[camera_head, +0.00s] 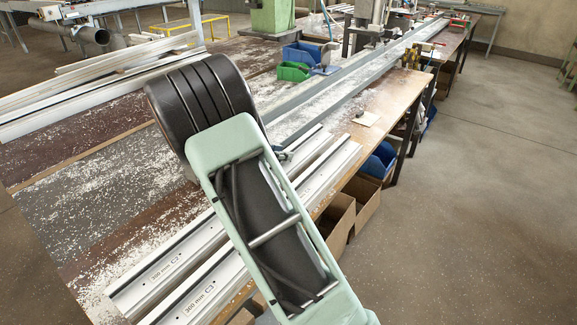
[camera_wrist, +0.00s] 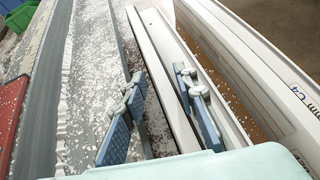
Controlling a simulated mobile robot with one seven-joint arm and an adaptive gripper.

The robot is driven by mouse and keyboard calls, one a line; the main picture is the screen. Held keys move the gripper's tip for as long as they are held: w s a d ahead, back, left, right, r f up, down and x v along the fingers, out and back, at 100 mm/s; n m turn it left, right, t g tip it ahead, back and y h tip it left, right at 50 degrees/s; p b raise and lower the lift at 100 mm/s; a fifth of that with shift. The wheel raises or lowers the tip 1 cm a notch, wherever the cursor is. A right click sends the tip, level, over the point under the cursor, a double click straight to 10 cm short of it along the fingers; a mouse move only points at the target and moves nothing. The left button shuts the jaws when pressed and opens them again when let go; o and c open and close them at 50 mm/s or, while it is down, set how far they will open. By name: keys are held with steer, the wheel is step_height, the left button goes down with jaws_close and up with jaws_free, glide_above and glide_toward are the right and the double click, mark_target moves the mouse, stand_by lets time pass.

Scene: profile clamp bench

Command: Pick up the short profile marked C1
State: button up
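My gripper (camera_wrist: 160,82) is open in the wrist view, with one blue finger on each side of a narrow white profile (camera_wrist: 160,45). I see no mark on this profile, and cannot tell whether the fingers touch it. To its right lies a wider white profile with a label ending in C4 (camera_wrist: 290,85). In the head view, two long white labelled profiles lie along the bench's near edge, an inner one (camera_head: 188,248) and an outer one (camera_head: 222,275); their marks are too small to read surely. No C1 mark is legible. My arm hides most of my gripper there.
More white profiles (camera_head: 90,85) are stacked at the left of the bench. Blue (camera_head: 300,54) and green (camera_head: 292,72) bins stand farther back. White shavings cover the bench top. Cardboard boxes (camera_head: 340,218) and a blue bin (camera_head: 379,162) are under the right edge; open floor lies beyond.

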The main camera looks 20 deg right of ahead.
steer(key=shift+c, duration=0.7)
jaws_close()
steer(key=shift+r, duration=0.2)
steer(key=shift+r, duration=0.1)
